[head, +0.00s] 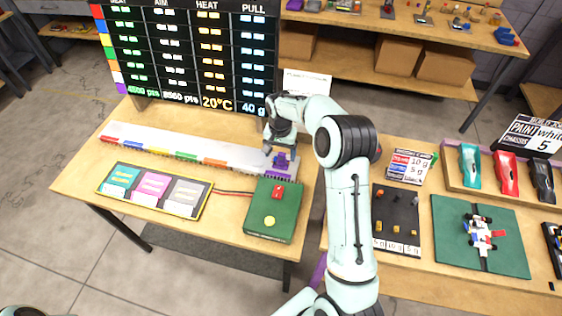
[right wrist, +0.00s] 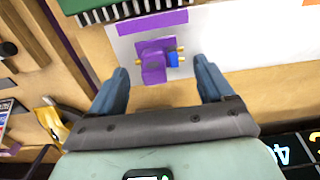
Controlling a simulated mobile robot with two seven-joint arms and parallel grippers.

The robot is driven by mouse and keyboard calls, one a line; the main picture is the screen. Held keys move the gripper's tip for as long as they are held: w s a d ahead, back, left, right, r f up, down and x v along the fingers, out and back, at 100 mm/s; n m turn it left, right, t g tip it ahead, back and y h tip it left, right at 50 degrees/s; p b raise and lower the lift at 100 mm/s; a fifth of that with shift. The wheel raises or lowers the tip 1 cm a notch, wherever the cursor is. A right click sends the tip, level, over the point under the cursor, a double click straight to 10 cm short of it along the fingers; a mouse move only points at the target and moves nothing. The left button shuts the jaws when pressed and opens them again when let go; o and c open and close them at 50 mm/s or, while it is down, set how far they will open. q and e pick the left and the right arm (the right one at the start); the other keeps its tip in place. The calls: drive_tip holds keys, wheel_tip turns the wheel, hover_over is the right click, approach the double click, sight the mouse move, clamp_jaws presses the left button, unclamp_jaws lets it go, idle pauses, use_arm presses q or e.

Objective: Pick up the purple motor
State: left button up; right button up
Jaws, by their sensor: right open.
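The purple motor (head: 281,161) sits at the right end of the long white track (head: 165,143) on the left table. In the right wrist view the purple motor (right wrist: 152,66) shows brass-coloured ends and a small blue part on its side. My right gripper (head: 279,146) is over that end of the track. In the right wrist view my right gripper (right wrist: 159,64) is open, with one finger on each side of the motor and a visible gap to both. My left gripper is not in view.
A green box (head: 262,228) with a red switch and yellow button stands in front of the track end. A tray of coloured cards (head: 154,190) lies to its left. A scoreboard (head: 190,50) stands behind the track. The right table holds car bodies (head: 505,172) and a green mat (head: 455,255).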

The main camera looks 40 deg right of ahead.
drive_tip(key=shift+f, duration=1.5)
drive_tip(key=c, duration=1.2)
drive_tip(key=shift+r, duration=0.2)
